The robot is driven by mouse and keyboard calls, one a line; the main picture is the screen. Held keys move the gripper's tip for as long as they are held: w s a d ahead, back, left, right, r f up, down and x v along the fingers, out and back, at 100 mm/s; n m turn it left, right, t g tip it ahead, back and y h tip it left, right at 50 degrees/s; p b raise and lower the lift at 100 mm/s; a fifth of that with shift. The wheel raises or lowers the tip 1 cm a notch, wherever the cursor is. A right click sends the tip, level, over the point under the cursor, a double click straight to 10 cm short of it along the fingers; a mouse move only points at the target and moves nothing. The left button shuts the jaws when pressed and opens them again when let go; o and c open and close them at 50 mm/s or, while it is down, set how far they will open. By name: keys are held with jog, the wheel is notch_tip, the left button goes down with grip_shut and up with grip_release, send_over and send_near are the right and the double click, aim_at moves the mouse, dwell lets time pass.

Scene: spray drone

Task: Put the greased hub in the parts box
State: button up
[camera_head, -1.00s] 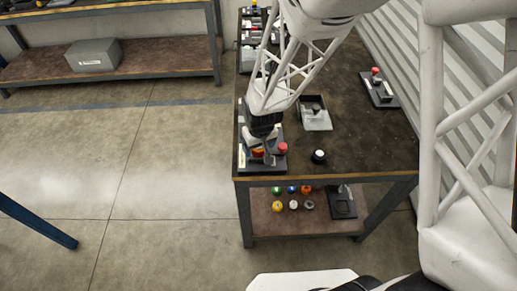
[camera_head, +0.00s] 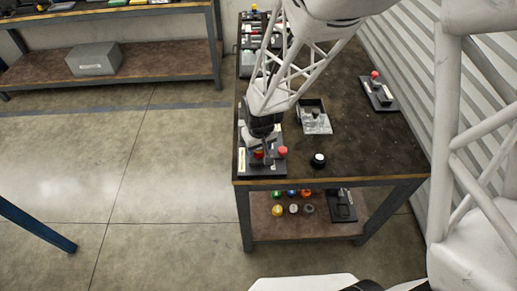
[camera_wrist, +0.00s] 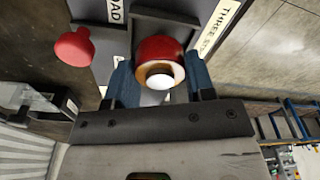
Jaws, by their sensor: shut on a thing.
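My gripper (camera_head: 262,143) is low over a dark labelled stand (camera_head: 262,171) at the table's near left corner. In the wrist view, the two blue fingers of my gripper (camera_wrist: 160,82) are closed on either side of a red round part (camera_wrist: 158,46) with a tan ring and pale centre. I take this as the hub; I cannot tell whether it is greased. It also shows as a red spot under my gripper (camera_head: 258,155). I cannot tell whether it still touches the stand. A shallow grey box (camera_head: 325,128) with pale contents, possibly the parts box, lies right of my gripper.
A red knob (camera_head: 283,152) rises beside my gripper on the stand. A black round part with a white top (camera_head: 318,160) stands near the front edge. A red-knobbed device (camera_head: 377,88) is at the right. The table's middle right is clear.

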notch_tip(320, 180, up, 2)
jog(key=shift+r, duration=0.2)
jog(key=s+d, duration=0.2)
jog(key=s, duration=0.5)
jog(key=s+d+r, duration=0.1)
jog(key=s+d, duration=0.1)
jog(key=s, duration=0.6)
jog(key=shift+s+d, duration=0.2)
jog(key=shift+d, duration=0.1)
jog(key=shift+r, duration=0.1)
jog(key=shift+w, duration=0.15)
jog(key=w+d+r+m, duration=0.1)
jog(key=w+d, duration=0.4)
jog(key=w, duration=0.7)
jog(key=w+d+r+m, duration=0.1)
jog(key=w+d, duration=0.5)
jog(key=w, duration=0.6)
jog(key=w+d+r+m, duration=0.2)
jog(key=w+d, duration=0.3)
jog(key=w, duration=0.7)
jog(key=shift+d+h, duration=0.2)
jog(key=shift+h, duration=0.1)
